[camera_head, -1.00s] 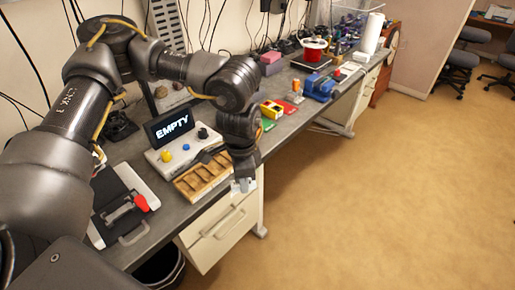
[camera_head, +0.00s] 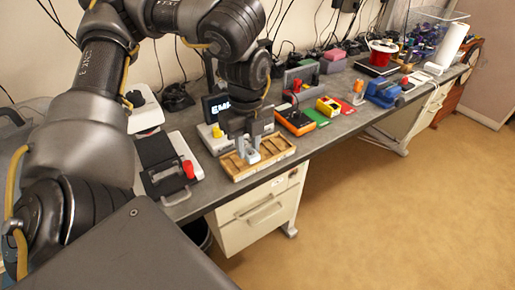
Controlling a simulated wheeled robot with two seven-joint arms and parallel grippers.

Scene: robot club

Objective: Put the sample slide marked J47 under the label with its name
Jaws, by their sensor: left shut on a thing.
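My left gripper (camera_head: 249,153) points down over the left half of a wooden tray (camera_head: 281,158) with compartments on the bench. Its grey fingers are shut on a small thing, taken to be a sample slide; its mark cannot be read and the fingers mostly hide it. I cannot tell whether it touches the tray floor. Any labels along the tray's front edge are too small to read. My right gripper is not in view.
Behind the tray is a white console with a yellow knob (camera_head: 217,131) and a dark screen (camera_head: 214,104), partly hidden by my arm. A black case with a red part (camera_head: 188,169) lies left. An orange device (camera_head: 295,123) stands right. Open floor (camera_head: 390,220) lies in front.

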